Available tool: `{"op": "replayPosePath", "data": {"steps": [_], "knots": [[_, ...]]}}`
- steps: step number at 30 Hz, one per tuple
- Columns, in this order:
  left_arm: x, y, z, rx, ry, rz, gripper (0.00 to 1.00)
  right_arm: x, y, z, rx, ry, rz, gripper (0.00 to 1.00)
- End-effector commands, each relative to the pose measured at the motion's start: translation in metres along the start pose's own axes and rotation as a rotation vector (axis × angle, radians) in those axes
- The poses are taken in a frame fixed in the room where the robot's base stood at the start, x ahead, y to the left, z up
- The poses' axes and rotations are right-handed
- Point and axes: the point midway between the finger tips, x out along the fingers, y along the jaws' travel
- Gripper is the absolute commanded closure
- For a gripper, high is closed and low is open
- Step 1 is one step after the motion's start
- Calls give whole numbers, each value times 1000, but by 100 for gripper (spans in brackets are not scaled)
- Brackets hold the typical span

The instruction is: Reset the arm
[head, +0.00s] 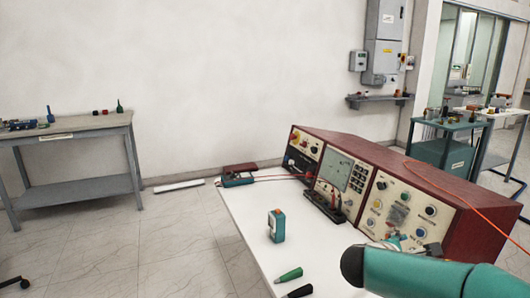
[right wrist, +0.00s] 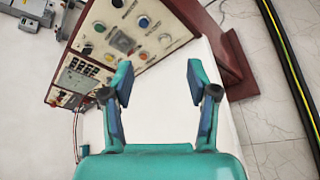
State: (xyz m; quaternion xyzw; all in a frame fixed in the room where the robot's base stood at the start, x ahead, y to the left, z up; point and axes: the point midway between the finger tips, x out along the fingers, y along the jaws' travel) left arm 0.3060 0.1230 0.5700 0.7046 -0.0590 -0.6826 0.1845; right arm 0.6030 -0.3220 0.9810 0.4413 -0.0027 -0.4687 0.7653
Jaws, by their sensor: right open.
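My right arm (head: 425,272) is teal and comes in at the lower right of the head view, in front of the test console (head: 370,190). In the right wrist view my right gripper (right wrist: 160,75) is open, its two fingers apart with nothing between them. The console's panel (right wrist: 125,35) lies beyond the left finger there, with the white table below. My left gripper does not show in either view.
The white table (head: 250,215) bears a small teal device (head: 276,226), a green-handled tool (head: 288,275), a black-handled one (head: 299,291) and a meter (head: 237,176) with red leads. An orange cable (head: 470,200) runs over the console.

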Motion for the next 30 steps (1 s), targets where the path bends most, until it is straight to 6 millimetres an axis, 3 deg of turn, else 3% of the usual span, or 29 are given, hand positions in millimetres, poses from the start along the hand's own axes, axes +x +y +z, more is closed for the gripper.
{"op": "replayPosePath", "data": {"steps": [11,17,20,24,27,30], "knots": [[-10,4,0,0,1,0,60,8,-81,-70,14,226,-223,41],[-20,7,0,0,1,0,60,-7,-158,-125,79,406,-454,41],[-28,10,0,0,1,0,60,-33,-215,-160,172,521,-653,41],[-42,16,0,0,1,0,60,-93,-295,-202,424,632,-1011,41],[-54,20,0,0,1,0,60,-138,-338,-220,702,612,-1272,41],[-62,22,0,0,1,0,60,-165,-364,-226,980,507,-1445,41]]}}
